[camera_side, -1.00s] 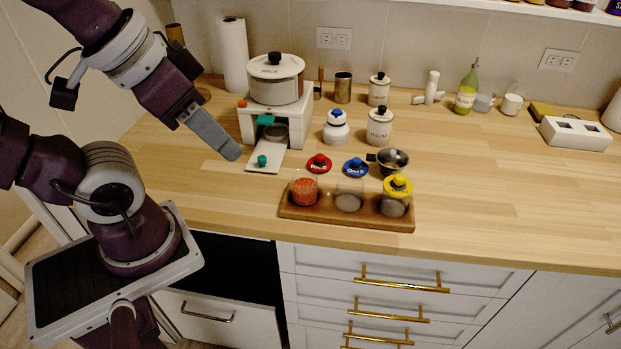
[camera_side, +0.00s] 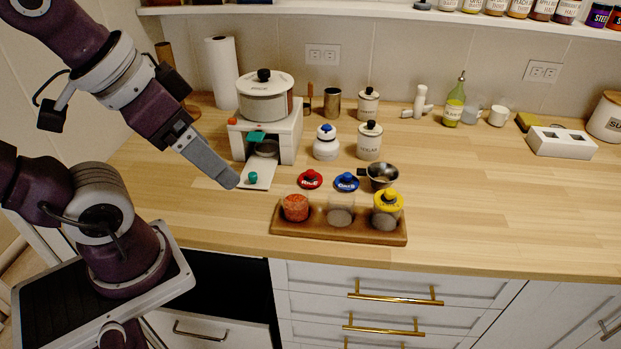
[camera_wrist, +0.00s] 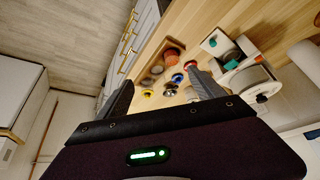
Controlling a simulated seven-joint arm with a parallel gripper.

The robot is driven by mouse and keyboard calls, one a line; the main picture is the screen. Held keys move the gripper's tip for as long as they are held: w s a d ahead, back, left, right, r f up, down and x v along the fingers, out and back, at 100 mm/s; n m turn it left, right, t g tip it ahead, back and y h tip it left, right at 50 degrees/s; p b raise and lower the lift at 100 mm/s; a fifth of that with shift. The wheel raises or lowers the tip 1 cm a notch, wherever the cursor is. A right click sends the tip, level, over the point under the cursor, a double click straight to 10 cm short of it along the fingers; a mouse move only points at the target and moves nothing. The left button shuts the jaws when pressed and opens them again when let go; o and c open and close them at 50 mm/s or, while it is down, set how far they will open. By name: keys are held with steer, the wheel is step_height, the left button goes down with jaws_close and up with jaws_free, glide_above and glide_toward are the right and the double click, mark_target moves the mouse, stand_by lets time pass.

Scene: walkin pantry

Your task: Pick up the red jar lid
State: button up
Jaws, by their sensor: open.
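The red jar lid (camera_side: 310,179) with a dark red knob lies flat on the wooden counter behind the tray. It also shows in the wrist view (camera_wrist: 190,64), close to one fingertip. A blue lid (camera_side: 346,182) lies to its right. A glass jar of red contents (camera_side: 296,207) stands open in the wooden tray (camera_side: 340,232) in front of the lid. My gripper (camera_side: 230,179) is open and empty, above the counter to the left of the lid in the side view. The wrist view shows both fingers of my gripper (camera_wrist: 158,76) spread apart.
The yellow-lidded jar (camera_side: 387,212) stands at the tray's right end. A metal bowl (camera_side: 382,176) stands right of the blue lid. A white stand with a pot (camera_side: 265,98) is behind my gripper, with a small green-knobbed piece (camera_side: 253,177) nearby.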

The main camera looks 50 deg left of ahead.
steer(key=m+g, duration=0.6)
steer(key=m, duration=1.2)
glide_above(311, 171)
steer(key=f, duration=1.5)
steer(key=shift+w+a+f, duration=0.2)
steer(key=shift+w+f, duration=0.1)
steer(key=shift+w, duration=0.05)
steer(key=f, duration=0.7)
steer(key=shift+s+d, duration=0.25)
steer(key=shift+s, duration=0.15)
steer(key=c, duration=1.4)
